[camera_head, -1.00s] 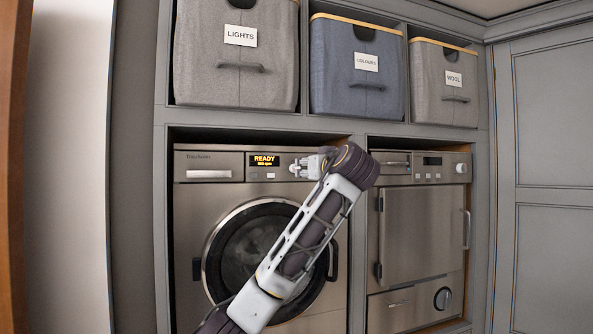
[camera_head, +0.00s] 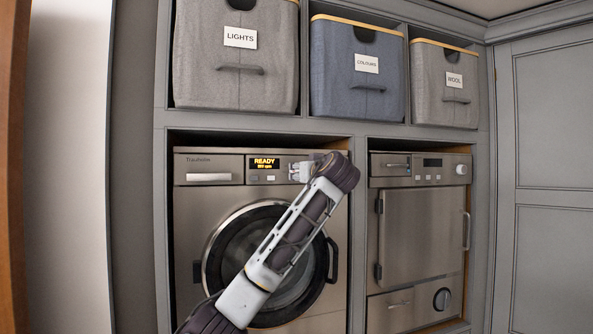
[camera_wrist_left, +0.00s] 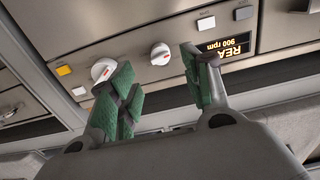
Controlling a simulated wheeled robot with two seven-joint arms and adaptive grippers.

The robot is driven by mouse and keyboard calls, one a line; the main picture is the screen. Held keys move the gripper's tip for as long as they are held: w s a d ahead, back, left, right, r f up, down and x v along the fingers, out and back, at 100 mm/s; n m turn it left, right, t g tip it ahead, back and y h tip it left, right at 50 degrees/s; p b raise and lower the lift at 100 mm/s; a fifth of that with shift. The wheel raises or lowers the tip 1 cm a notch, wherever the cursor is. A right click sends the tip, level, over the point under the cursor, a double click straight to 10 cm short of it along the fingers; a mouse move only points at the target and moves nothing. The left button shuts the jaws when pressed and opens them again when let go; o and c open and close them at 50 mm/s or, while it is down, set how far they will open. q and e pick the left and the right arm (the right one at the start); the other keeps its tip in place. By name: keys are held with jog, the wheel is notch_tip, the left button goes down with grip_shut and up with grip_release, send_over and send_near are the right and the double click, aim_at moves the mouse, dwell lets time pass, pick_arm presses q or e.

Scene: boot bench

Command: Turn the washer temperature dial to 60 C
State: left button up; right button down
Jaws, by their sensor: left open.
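The washer (camera_head: 215,200) is a steel front-loader with a round door and a lit display (camera_head: 264,163) that reads READY. In the left wrist view the panel appears upside down, and the display (camera_wrist_left: 228,46) reads 900 rpm. Two white round dials show there: one dial (camera_wrist_left: 160,54) lies in the gap between my fingertips, and the other dial (camera_wrist_left: 103,69) is partly behind the left-hand finger. I cannot read which is the temperature dial. My left gripper (camera_head: 296,172) is open and empty in front of the panel; it also shows in the wrist view (camera_wrist_left: 158,66).
A second steel appliance (camera_head: 420,225) stands right of the washer, with a white knob (camera_head: 461,169). Above are bins labelled LIGHTS (camera_head: 240,75), COLOURS (camera_head: 355,75) and WOOL (camera_head: 440,90). Several buttons, one yellow (camera_wrist_left: 64,71), sit near the dials.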

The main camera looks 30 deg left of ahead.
aim_at(296, 171)
pick_arm(q)
jog(key=p+x, duration=0.1)
jog(key=x, duration=0.4)
jog(key=shift+w+a, duration=0.2)
jog(key=shift+w+a+p, duration=0.35)
jog(key=shift+a+p, duration=0.05)
jog(key=shift+a, duration=0.1)
jog(key=shift+w+a, duration=0.1)
jog(key=shift+w, duration=0.05)
pick_arm(e)
jog(key=shift+s+a+r, duration=0.15)
jog(key=shift+r, duration=0.35)
jog(key=shift+s+a+r, duration=0.1)
jog(key=shift+r, duration=0.4)
pick_arm(q)
jog(key=shift+c, duration=0.3)
jog(key=c, duration=1)
jog(key=shift+m, duration=0.3)
pick_arm(e)
jog(key=shift+a+r, duration=0.1)
jog(key=shift+a, duration=0.45)
